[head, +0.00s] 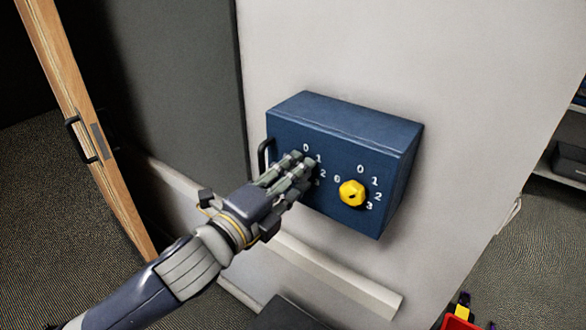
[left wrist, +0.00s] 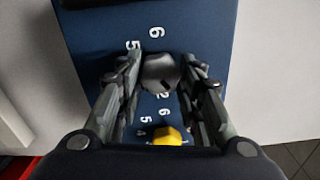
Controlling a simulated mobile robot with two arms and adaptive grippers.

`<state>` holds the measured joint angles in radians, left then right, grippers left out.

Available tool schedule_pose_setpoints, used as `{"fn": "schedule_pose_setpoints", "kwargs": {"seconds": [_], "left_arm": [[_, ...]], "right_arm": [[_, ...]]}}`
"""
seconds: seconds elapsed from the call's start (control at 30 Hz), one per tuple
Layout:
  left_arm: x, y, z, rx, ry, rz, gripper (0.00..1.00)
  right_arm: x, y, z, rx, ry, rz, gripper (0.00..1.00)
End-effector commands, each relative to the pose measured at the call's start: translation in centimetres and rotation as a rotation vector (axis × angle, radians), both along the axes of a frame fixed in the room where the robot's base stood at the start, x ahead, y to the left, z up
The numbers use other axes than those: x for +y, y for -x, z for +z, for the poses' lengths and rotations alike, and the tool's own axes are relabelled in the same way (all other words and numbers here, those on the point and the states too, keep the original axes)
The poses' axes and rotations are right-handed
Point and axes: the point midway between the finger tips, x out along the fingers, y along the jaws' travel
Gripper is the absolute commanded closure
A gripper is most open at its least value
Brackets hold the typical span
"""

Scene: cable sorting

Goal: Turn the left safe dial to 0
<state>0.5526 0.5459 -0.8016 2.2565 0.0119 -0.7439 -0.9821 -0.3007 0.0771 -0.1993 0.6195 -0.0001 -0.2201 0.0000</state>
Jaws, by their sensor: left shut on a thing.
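The blue safe (head: 345,120) is fixed to a pale wall, with white numbers on its front. My left gripper (head: 300,162) reaches its left dial and hides that dial in the head view. In the left wrist view the left dial is a dark grey knob (left wrist: 160,72) with a dark mark at its lower right. The fingers of my left gripper (left wrist: 160,82) are shut on it from both sides. The number it points to cannot be told. The right dial is a yellow knob (head: 352,193), clear of the gripper; it also shows in the left wrist view (left wrist: 167,135). My right gripper is not in view.
A black handle (head: 264,153) stands at the safe's left edge. A wooden door (head: 75,110) is at the far left. Shelves (head: 560,160) stand at the right. A red object (head: 458,322) is at the bottom right. The wall around the safe is bare.

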Motion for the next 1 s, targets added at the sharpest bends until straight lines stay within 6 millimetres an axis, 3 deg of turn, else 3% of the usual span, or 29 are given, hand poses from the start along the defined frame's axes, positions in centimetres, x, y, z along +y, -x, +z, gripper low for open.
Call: {"fn": "schedule_pose_setpoints", "kwargs": {"seconds": [0.6,1.0], "left_arm": [[0.0,0.0,0.4,0.345,0.473,0.000,0.90],[0.0,0.0,0.3,0.507,0.697,-0.002,0.90]], "right_arm": [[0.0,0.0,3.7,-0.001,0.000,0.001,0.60],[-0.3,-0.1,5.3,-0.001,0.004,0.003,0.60]]}}
